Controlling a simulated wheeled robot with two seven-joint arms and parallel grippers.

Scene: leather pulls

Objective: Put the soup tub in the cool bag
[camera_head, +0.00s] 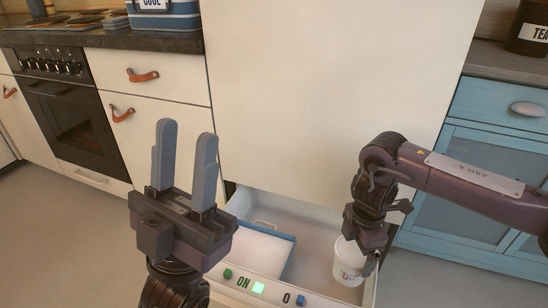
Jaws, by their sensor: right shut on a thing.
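A white tub (349,264) with faint dark print, which appears to be the soup tub, stands upright in an open low drawer (305,240). My right gripper (366,256) reaches down from the right and is shut on the tub at its upper right side; its fingers are partly hidden.
A white and blue box (255,246) lies in the drawer left of the tub. The drawer front has an "ON" label (243,282) and coloured buttons. A tall white cabinet front (330,90) rises above it. An oven (72,115) and a drawer with leather pulls (142,76) are left.

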